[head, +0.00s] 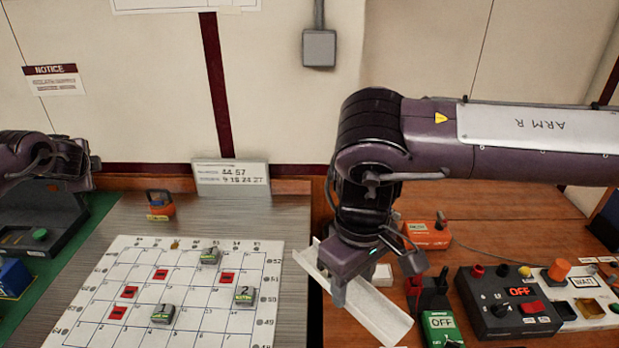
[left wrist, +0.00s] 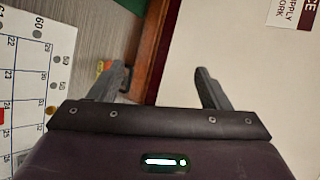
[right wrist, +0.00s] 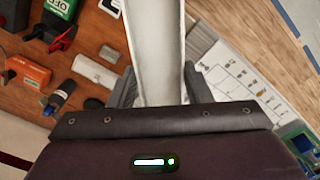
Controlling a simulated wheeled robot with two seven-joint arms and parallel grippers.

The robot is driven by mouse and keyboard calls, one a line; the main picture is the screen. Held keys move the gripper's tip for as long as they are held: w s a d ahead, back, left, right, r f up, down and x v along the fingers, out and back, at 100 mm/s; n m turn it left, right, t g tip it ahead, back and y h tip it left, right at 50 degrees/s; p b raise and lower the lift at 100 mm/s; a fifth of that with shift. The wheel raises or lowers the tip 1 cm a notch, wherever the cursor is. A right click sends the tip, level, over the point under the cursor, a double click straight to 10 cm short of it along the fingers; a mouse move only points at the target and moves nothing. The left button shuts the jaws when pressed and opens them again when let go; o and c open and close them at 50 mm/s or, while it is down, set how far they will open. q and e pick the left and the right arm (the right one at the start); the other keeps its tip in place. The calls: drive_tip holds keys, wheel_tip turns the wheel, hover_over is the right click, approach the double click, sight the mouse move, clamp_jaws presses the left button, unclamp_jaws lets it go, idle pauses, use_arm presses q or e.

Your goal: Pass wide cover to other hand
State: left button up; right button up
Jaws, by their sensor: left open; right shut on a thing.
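The wide cover (head: 383,312) is a long white channel-shaped piece. My right gripper (head: 341,288) is shut on it near its far left part and holds it tilted over the gap between the grid board and the wooden bench. In the right wrist view the cover (right wrist: 156,50) runs up between the two fingers. My left gripper (left wrist: 163,88) is open and empty, its fingers apart in the left wrist view. In the head view the left arm is at the left edge, well away from the cover, and its fingers cannot be made out.
A white grid sheet (head: 200,318) with red and grey blocks lies on the grey table. An orange-topped padlock-like item (head: 160,205) and a number plate (head: 232,178) stand behind. A control box (head: 508,305) and a green OFF block (head: 441,328) crowd the right bench.

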use_arm(q)
drive_tip(key=w+d+r+m+h, duration=0.1)
drive_tip(key=w+d+m+h, duration=0.15)
drive_tip(key=d, duration=0.75)
drive_tip(key=w+d+r+m+h, duration=0.1)
drive_tip(key=w+d+m+h, duration=0.2)
drive_tip(key=d, duration=0.8)
wheel_tip(320, 180, up, 8)
drive_tip(key=m+g, duration=0.9)
drive_tip(key=m, duration=0.1)
hover_over(310, 250)
use_arm(e)
drive_tip(key=shift+s+d, duration=0.1)
use_arm(q)
drive_tip(key=shift+n+g+h, duration=0.25)
drive_tip(key=shift+g, duration=0.05)
wheel_tip(310, 250, down, 12)
drive_tip(key=shift+r, duration=0.1)
drive_tip(key=shift+c, duration=0.4)
